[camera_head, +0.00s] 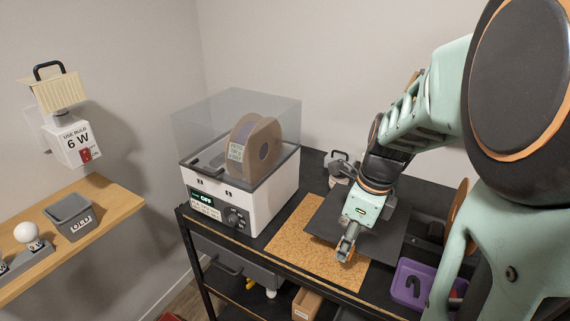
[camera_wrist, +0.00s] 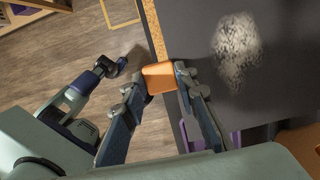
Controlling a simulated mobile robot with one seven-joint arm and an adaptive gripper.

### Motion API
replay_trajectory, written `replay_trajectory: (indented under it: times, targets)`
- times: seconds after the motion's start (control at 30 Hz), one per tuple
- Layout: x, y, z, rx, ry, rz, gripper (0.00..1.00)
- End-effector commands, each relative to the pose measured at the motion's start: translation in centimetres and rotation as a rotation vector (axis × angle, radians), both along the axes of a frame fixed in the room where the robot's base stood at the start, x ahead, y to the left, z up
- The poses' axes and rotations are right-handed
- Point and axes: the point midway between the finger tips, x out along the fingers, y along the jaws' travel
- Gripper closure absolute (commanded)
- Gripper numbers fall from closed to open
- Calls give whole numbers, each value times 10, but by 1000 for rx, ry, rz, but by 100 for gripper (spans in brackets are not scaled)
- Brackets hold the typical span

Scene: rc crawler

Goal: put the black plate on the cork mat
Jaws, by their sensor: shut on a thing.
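The black plate (camera_head: 327,222) is a flat dark square in the head view. It covers the right part of the cork mat (camera_head: 285,238) and extends past it to the right; I cannot tell whether it touches the mat. In the wrist view the plate (camera_wrist: 285,60) fills the right side, with a grey speckled patch. A strip of the cork mat (camera_wrist: 152,28) shows along its left edge. My gripper (camera_head: 345,248) is at the plate's front edge. In the wrist view my gripper (camera_wrist: 160,88) is shut on an orange tab (camera_wrist: 159,77) at that edge.
A white dryer box (camera_head: 240,190) with a clear lid and a spool (camera_head: 262,150) stands left of the mat. A purple bin (camera_head: 412,282) is at the front right. A silver-and-black item (camera_head: 338,165) stands behind the plate. A wooden shelf (camera_head: 110,215) is at the left.

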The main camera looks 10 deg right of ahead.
Motion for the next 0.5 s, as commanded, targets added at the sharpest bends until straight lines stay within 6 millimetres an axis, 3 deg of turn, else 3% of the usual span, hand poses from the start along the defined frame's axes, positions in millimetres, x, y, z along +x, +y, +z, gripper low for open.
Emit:
replay_trajectory:
  times: [0.17,0.3,0.5]
  targets:
    - [31,25,-18,-1,3,1,100]
    - [45,36,-44,-1,3,0,100]
    - [61,47,-65,-1,-1,-1,100]
